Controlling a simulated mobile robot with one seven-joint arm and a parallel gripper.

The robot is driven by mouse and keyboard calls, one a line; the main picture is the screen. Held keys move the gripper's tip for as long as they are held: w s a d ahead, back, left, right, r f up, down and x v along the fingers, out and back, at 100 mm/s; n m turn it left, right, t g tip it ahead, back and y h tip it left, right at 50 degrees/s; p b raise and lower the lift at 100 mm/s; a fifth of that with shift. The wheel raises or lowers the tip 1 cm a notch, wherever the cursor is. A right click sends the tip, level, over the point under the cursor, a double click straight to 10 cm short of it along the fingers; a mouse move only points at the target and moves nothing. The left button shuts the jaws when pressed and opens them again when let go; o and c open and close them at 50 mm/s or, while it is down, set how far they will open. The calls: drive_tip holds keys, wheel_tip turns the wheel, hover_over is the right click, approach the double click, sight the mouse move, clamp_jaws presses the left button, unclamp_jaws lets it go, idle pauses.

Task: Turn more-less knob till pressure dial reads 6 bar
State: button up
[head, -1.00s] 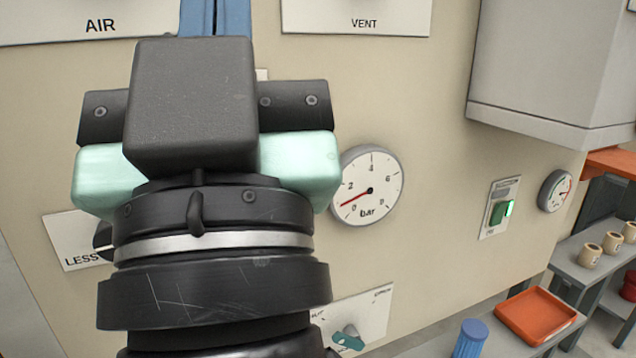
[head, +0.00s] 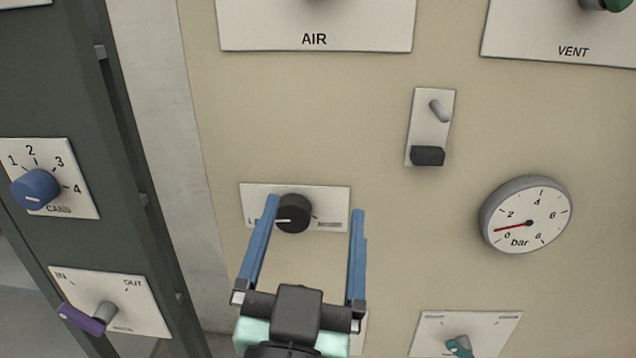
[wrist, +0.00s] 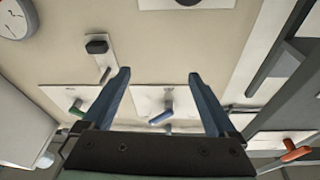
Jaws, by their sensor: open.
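The more-less knob (head: 293,213) is black and round on a white plate, with its white mark pointing left, toward the partly hidden LESS label. The pressure dial (head: 525,215) has a red needle pointing low left, between 0 and 2. My gripper (head: 314,206) is open and empty, its two blue fingers spread. In the head view the fingers lie either side of the knob, which appears closer to the left finger; contact cannot be told. In the wrist view a dark knob (wrist: 187,2), likely the same one, is cut off at the top edge, beyond my gripper (wrist: 158,85).
A small switch plate (head: 430,120) sits above right of the knob. A teal handle (head: 459,346) is at lower right. A blue selector knob (head: 35,188) and purple lever (head: 82,319) are on the dark column at left. Bare panel surrounds the knob plate.

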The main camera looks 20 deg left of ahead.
drive_tip(key=s+a+f+g+y+p, duration=0.1)
drive_tip(key=s+a+f+g+p, duration=0.15)
drive_tip(key=f, duration=0.45)
drive_tip(key=b, duration=0.7)
approach(292, 218)
drive_tip(key=w, duration=0.1)
drive_tip(key=b, duration=0.2)
drive_tip(key=shift+w+a+f+g+b, duration=0.15)
drive_tip(key=shift+w+g+b, duration=0.1)
drive_tip(key=shift+w+b, duration=0.15)
drive_tip(key=shift+w+n+b, duration=0.1)
drive_tip(key=shift+n+b, duration=0.2)
drive_tip(key=shift+b, duration=0.65)
drive_tip(key=p+x, duration=0.1)
drive_tip(key=x, duration=0.1)
drive_tip(key=p+x, duration=0.1)
drive_tip(key=x, duration=0.1)
drive_tip(key=r+p+x, duration=0.1)
drive_tip(key=x, duration=0.1)
drive_tip(key=shift+w+a, duration=0.1)
drive_tip(key=shift+w, duration=0.2)
drive_tip(key=shift+w+a+f, duration=0.15)
drive_tip(key=shift+w+f, duration=0.05)
drive_tip(key=shift+w, duration=0.35)
drive_tip(key=shift+c, duration=0.3)
drive_tip(key=c, duration=1.3)
